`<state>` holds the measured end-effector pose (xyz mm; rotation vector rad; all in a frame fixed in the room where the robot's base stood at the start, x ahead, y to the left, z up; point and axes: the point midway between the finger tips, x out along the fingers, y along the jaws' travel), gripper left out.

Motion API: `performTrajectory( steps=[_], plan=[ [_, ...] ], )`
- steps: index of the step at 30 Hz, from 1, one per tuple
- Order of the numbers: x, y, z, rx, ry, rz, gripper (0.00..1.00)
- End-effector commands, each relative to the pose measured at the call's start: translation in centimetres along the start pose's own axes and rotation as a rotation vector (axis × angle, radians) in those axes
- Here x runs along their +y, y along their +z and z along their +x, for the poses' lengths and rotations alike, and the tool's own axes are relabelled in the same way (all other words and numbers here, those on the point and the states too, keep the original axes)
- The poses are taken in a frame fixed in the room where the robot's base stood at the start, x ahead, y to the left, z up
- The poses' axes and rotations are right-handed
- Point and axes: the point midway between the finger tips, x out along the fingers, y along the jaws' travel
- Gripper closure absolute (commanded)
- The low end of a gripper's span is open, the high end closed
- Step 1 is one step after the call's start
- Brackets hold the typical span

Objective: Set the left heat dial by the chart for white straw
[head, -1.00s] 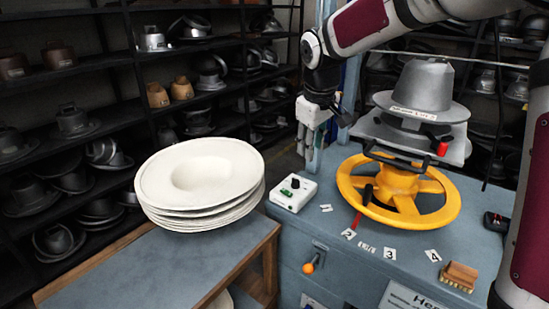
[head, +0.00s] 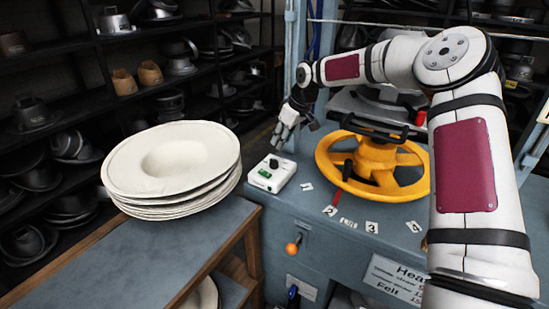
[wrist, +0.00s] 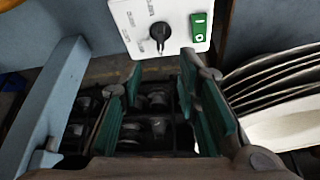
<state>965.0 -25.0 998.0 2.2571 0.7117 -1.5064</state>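The left heat dial is a black knob (head: 274,163) on a white control box (head: 262,182) at the counter's left end. In the wrist view the knob (wrist: 160,33) sits on the box's white face beside a green switch (wrist: 200,27). Marks are printed around it, too small to read. My gripper (head: 284,136) is just above and behind the box, apart from the knob. Its green-padded fingers (wrist: 160,85) are spread and empty. A white chart (head: 392,280) with "Hea..." and "Felt" hangs on the counter front, partly hidden by my arm.
A yellow handwheel (head: 376,165) stands right of the box, with numbered tags (head: 371,227) before it. A stack of white hat blanks (head: 172,165) sits on the side table at left. A blue post (head: 294,60) rises behind my gripper.

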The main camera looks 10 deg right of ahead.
Motion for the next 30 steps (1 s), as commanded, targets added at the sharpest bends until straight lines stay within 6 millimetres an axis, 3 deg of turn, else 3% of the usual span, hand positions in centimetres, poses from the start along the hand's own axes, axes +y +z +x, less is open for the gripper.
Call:
performTrajectory(
  steps=[9, 15, 28, 30],
  plan=[
    [-0.1, 0.0, 6.3, -0.001, -0.004, 0.001, 0.70],
    [-0.1, 0.0, 8.8, -0.001, -0.001, 0.001, 0.70],
    [-0.1, 0.0, 9.7, -0.001, 0.000, 0.001, 0.70],
    [-0.1, 0.0, 9.7, -0.001, 0.000, 0.001, 0.84]
  ],
)
